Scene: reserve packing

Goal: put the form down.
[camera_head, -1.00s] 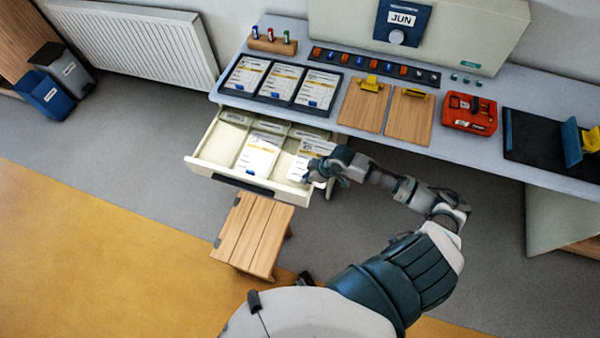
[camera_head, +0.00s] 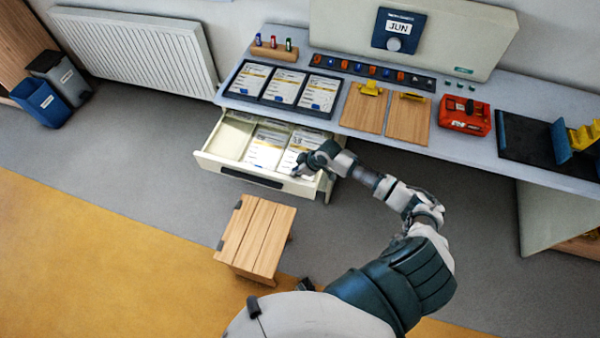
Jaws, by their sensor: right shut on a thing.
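The open drawer (camera_head: 215,160) under the desk has compartments with white printed forms. One form (camera_head: 265,149) with a yellow stripe lies in the middle part. Another form (camera_head: 297,150) is at the right part, beside my right gripper (camera_head: 307,168). My right gripper is shut, its fingers low over the drawer's front right corner at the edge of that form. The fingertips are small and partly hidden, so the exact grip and whether the form rests on the drawer floor are hard to see. My left gripper is out of view.
The desk (camera_head: 462,152) holds a black tray of three forms (camera_head: 240,94), two wooden clipboards (camera_head: 408,120), a red box (camera_head: 465,115) and a black mat (camera_head: 525,140). A wooden stool (camera_head: 255,236) stands in front of the drawer. Bins (camera_head: 40,101) stand far left.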

